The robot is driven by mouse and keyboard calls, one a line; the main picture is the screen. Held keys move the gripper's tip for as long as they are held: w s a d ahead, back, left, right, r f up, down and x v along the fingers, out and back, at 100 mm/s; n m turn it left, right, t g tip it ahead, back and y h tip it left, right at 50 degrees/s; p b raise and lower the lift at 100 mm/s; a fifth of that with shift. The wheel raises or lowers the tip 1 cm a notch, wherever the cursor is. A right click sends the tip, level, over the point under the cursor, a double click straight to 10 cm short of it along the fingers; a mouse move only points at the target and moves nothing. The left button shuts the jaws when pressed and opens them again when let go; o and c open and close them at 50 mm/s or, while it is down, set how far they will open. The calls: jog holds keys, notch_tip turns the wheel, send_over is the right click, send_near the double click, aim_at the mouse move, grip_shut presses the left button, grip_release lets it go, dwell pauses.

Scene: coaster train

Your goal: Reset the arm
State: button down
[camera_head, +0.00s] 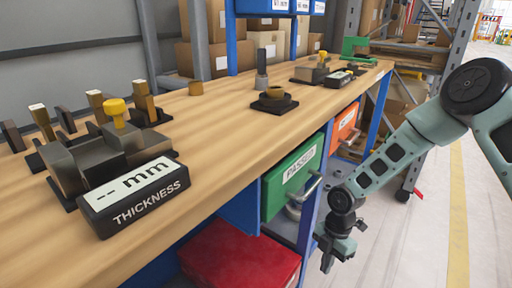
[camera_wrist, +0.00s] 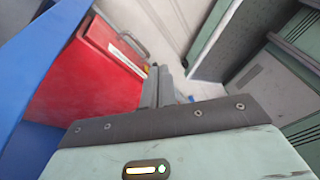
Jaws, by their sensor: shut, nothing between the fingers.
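My gripper (camera_head: 328,262) hangs at the lower right in the head view, off the front edge of the workbench and below the level of its top. My arm reaches down to it from the right edge of that view. In the wrist view my gripper (camera_wrist: 166,72) points down past a red drawer, with its fingers together and nothing between them. The fingers look apart from the drawers and the bench.
The wooden workbench (camera_head: 225,127) bears a thickness gauge (camera_head: 135,195) and several small fixtures. Below it are a green PASSED drawer (camera_head: 292,178), an orange drawer (camera_head: 345,125) and a red drawer (camera_head: 240,258), also in the wrist view (camera_wrist: 85,80). Open floor (camera_head: 425,235) lies right.

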jog(key=s+d+r+m+t+h, duration=0.1)
jog(key=s+d+r+m+t, duration=0.2)
jog(key=r+m, duration=0.55)
jog(key=s+d+r+m+t, duration=0.1)
jog(key=s+d+r+m, duration=0.3)
jog(key=r+m, duration=0.45)
jog(key=s+d+r+m+t+h, duration=0.1)
jog(key=s+d+r+m+t, duration=0.1)
jog(key=d+r+m, duration=0.6)
jog(key=s+a+r+n+g+y, duration=0.15)
jog(key=s+a+n, duration=0.25)
jog(key=s+a, duration=0.45)
jog(key=s+a+r+n+g+h, duration=0.15)
jog(key=s+a+n, duration=0.4)
jog(key=a, duration=0.65)
notch_tip(320, 180, up, 27)
jog(key=m+y+p, duration=0.1)
jog(key=p, duration=2.6)
jog(key=shift+w, duration=0.2)
